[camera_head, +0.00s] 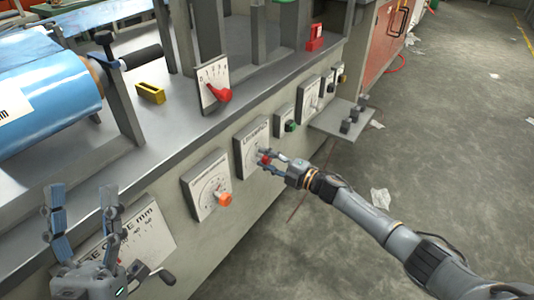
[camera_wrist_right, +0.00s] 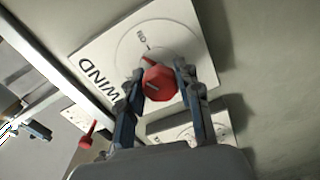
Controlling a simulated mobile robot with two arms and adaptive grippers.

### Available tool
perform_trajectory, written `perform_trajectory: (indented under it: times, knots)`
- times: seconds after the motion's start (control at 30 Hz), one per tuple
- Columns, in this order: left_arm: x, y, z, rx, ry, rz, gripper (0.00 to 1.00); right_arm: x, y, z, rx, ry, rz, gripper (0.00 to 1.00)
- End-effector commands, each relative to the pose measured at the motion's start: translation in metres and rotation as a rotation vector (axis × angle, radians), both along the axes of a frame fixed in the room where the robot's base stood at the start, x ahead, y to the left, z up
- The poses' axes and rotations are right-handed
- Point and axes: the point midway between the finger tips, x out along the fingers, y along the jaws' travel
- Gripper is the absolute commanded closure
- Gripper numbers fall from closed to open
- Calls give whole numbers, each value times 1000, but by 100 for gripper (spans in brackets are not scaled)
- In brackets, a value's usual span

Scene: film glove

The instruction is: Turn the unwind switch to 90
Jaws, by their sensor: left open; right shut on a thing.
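The unwind switch is a red knob (camera_head: 265,160) on a white dial plate (camera_head: 246,137) on the machine's front. In the right wrist view the red knob (camera_wrist_right: 159,84) sits in front of a white plate (camera_wrist_right: 188,28) with the letters "WIND" and a circular scale. My right gripper (camera_head: 268,162) is shut on the knob, with a finger (camera_wrist_right: 128,98) on each side of it. The pointer's exact reading is too small to tell. My left gripper (camera_head: 82,213) is open and empty at the lower left, in front of the machine.
A dial with an orange knob (camera_head: 224,199) is beside the switch. A green knob (camera_head: 291,126) and a small shelf (camera_head: 326,122) are on the other side. A red lever (camera_head: 220,94) stands on the ledge above. The floor (camera_head: 440,140) at right is mostly clear.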

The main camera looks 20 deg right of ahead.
Motion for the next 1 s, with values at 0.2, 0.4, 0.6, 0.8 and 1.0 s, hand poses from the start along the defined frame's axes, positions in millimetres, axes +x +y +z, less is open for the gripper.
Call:
perform_trajectory:
  times: [0.2,0.4,0.6,0.8,1.0]
  knots:
    - [40,-5,-38,92,310,17,42,0,0,2,151,121,-3,98]
    - [57,-5,-72,149,512,28,42,0,-1,1,262,207,-2,98]
    - [64,-3,-95,183,640,36,42,0,-1,0,339,266,-3,98]
    - [66,-2,-107,200,702,38,42,0,-1,-1,378,296,-2,98]
    - [66,-2,-111,206,722,39,42,0,-1,-1,389,306,-2,98]
